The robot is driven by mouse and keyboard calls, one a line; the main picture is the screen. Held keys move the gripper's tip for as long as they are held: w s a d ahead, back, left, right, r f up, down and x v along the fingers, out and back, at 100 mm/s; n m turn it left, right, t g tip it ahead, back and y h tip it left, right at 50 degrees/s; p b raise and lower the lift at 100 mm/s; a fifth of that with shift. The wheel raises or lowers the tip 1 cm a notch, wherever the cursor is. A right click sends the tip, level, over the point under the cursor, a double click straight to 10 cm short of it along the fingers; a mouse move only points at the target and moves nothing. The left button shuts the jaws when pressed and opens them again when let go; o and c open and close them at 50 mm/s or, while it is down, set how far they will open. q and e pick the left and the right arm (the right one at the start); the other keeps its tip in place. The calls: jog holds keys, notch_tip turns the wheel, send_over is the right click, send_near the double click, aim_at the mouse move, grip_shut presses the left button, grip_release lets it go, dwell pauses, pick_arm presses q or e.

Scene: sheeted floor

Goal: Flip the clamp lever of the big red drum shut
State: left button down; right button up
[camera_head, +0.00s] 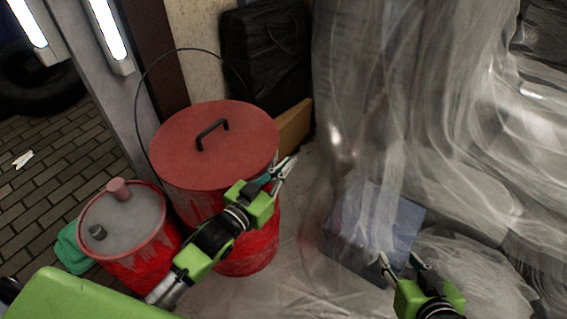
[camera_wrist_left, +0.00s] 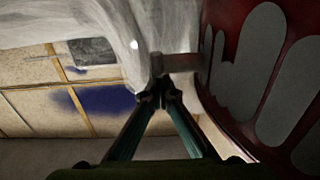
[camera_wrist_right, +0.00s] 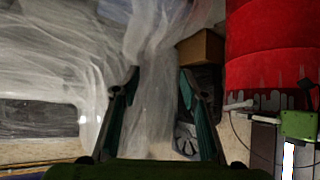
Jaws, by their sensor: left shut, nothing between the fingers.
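The big red drum (camera_head: 214,139) stands upright with a red lid and a black lid handle (camera_head: 212,133). My left gripper (camera_head: 287,168) is at the drum's right side near the rim, in front of it, with its fingers together and empty. In the left wrist view the drum's red-and-grey side (camera_wrist_left: 245,60) fills the right. A short grey bar, seemingly the clamp lever (camera_wrist_left: 184,62), sticks out from it to the closed fingertips (camera_wrist_left: 157,85); I cannot tell whether they touch. My right gripper (camera_head: 401,262) is open and empty, apart from the drum, at the lower right.
A smaller red drum (camera_head: 125,226) with a grey top stands left of the big one. A thin wire hoop (camera_head: 137,85) rises behind the big drum. A black wrapped bundle (camera_head: 265,55) is behind. Plastic sheeting (camera_head: 420,110) covers the right, with a blue-grey box (camera_head: 375,225).

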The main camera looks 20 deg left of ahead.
pick_arm(q)
jog(key=g+p, duration=0.1)
jog(key=p, duration=0.3)
jog(key=shift+w+r+p, duration=0.1)
jog(key=shift+p, duration=0.25)
pick_arm(e)
jog(key=s+d+f+g+h, duration=0.1)
jog(key=s+d+f+g, duration=0.2)
jog(key=s+f+g, duration=0.55)
pick_arm(q)
jog(key=f+g+y+p, duration=0.1)
jog(key=p, duration=0.3)
jog(key=shift+w+d+f+g, duration=0.1)
jog(key=shift+w+f+g, duration=0.05)
jog(key=shift+g, duration=0.15)
pick_arm(e)
jog(key=s+f, duration=0.2)
jog(key=f, duration=0.4)
jog(key=s+f+t, duration=0.1)
jog(key=s+f, duration=0.1)
jog(key=f, duration=0.5)
jog(key=shift+s+d+h, duration=0.3)
jog(key=shift+d, duration=0.05)
pick_arm(q)
jog(key=v, duration=1.2)
